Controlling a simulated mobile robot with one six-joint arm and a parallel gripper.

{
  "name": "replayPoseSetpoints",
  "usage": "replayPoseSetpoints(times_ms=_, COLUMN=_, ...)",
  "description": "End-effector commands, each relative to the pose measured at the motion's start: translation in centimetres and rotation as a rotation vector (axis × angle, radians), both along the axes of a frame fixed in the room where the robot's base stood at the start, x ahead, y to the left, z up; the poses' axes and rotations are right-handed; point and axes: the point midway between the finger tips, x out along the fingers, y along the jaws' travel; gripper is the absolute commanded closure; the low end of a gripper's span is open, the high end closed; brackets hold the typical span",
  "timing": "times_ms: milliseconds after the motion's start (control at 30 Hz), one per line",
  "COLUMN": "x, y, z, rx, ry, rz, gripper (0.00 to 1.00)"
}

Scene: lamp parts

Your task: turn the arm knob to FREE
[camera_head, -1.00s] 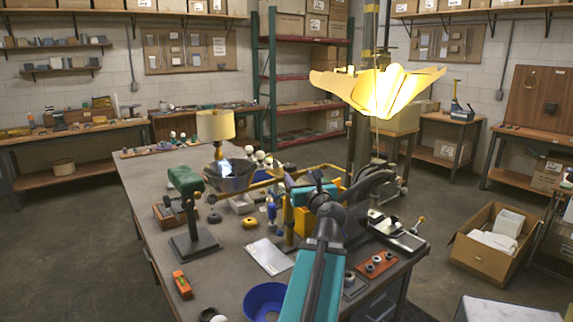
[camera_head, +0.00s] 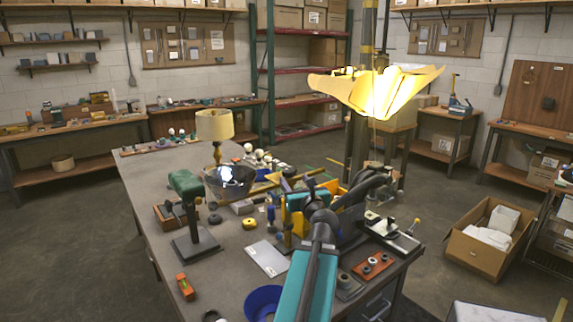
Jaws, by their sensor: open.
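A lamp with a shiny bowl-shaped metal head (camera_head: 230,178) stands on the workbench. Its yellow arm (camera_head: 266,185) runs right from the head and passes behind my teal and dark arm. The arm knob cannot be made out; my arm covers much of the area around the lamp's joint. My gripper (camera_head: 288,186) shows only as small dark parts near the lamp's yellow arm, partly hidden. Its jaws look open, with nothing seen between them. Whether it touches the lamp cannot be told.
A green-topped stand (camera_head: 190,200), a white sheet (camera_head: 267,258), a blue bowl (camera_head: 262,303) and an orange tool (camera_head: 185,286) occupy the bench. A glowing yellow shade (camera_head: 378,92) hangs above. A red-brown block (camera_head: 374,266) with rings lies at the right.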

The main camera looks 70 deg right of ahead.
Motion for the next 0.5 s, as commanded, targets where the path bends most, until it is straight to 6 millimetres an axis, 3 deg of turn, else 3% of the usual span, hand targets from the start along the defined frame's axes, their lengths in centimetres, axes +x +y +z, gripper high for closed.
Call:
replayPoseSetpoints(times_ms=267, x=0.3, y=-0.5, z=0.2, rx=0.004, ry=0.000, rz=-0.004, gripper=0.47)
replayPoseSetpoints(times_ms=500, x=1.8, y=-2.5, z=0.0, rx=0.002, ry=0.001, rz=-0.002, gripper=0.47)
